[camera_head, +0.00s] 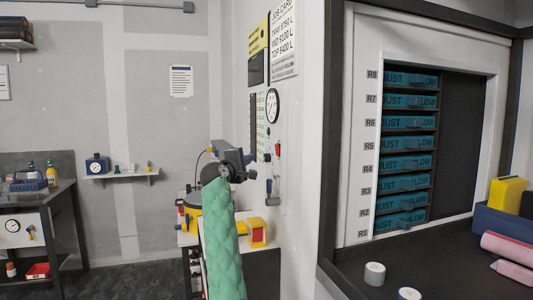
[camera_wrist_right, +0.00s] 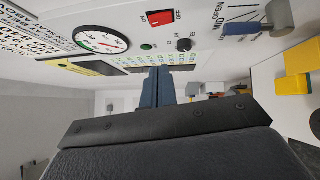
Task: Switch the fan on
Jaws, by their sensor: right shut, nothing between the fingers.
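A red rocker switch (camera_wrist_right: 160,18) marked OFF at its right end sits on a white wall panel in the right wrist view. Which end is pressed in I cannot tell. In the head view a small red part (camera_head: 278,149) on the panel seems to be this switch. My right gripper (camera_head: 250,174) is shut and empty in front of the panel, left of and a little below the red part. Its closed fingers (camera_wrist_right: 160,73) point towards the panel and appear apart from the switch. My left gripper is not in view.
Beside the switch are a round gauge (camera_wrist_right: 102,40), a black knob (camera_wrist_right: 185,44) and a damper lever (camera_wrist_right: 245,28) marked OPEN and MID. A yellow and red box (camera_head: 257,232) stands below my gripper. A cabinet of blue filter drawers (camera_head: 409,163) is at the right.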

